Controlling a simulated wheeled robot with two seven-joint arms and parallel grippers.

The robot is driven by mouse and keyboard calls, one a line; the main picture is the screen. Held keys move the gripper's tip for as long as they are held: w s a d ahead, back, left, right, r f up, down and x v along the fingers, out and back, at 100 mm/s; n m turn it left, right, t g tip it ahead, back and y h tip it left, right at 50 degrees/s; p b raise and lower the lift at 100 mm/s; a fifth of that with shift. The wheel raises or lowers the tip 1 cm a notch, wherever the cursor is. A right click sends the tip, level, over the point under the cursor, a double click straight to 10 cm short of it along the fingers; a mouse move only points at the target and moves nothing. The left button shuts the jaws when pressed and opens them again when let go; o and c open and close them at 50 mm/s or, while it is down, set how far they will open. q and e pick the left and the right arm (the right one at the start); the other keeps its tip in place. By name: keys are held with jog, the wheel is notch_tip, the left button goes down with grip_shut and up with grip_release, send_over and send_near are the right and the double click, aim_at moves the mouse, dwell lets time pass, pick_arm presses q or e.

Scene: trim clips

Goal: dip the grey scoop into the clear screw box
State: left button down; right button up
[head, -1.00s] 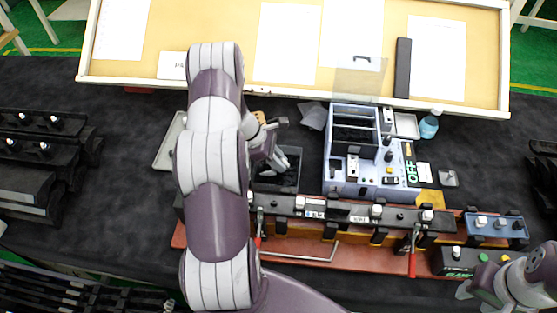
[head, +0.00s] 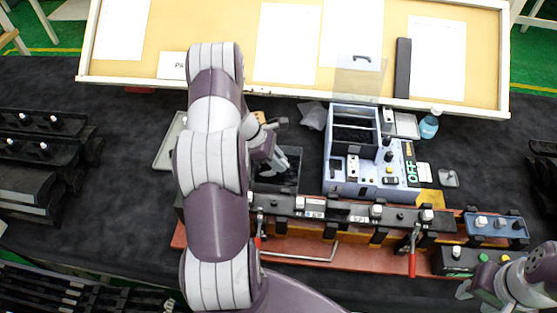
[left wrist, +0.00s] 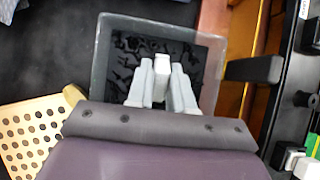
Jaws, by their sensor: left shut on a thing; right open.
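The clear screw box (head: 291,184) stands on the dark table behind the long fixture rail, left of the light blue station. In the left wrist view the clear box (left wrist: 208,62) has transparent walls and many small dark screws inside. My left gripper (head: 276,161) points down into the box's opening. It is shut on the grey scoop (left wrist: 162,62), whose light grey part shows between the fingers. The scoop's lower end is hidden by the fingers, so I cannot tell how deep it sits among the screws. My right gripper (head: 470,296) is open and empty at the lower right.
The light blue station (head: 340,183) with bins and switches stands right of the box. The fixture rail (head: 340,208) with red-handled clamps runs in front. A pale tray (head: 166,150) lies to the left, partly behind my left arm. A blue bottle (head: 429,126) stands at the back right.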

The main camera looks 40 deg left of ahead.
pick_arm(q)
jog(key=shift+r, duration=0.15)
notch_tip(320, 180, up, 8)
jog(key=p, duration=0.6)
jog(key=g+y+p, duration=0.1)
jog(key=p, duration=0.3)
jog(key=r+y+p, duration=0.1)
jog(key=y+p, duration=0.1)
jog(key=p, duration=0.2)
jog(key=r+g+y+p, duration=0.1)
jog(key=p, duration=0.3)
jog(key=shift+g+y, duration=0.3)
jog(key=shift+f, duration=0.25)
jog(key=shift+r+g+y, duration=0.1)
jog(key=shift+g+y, duration=0.2)
jog(key=shift+y, duration=0.3)
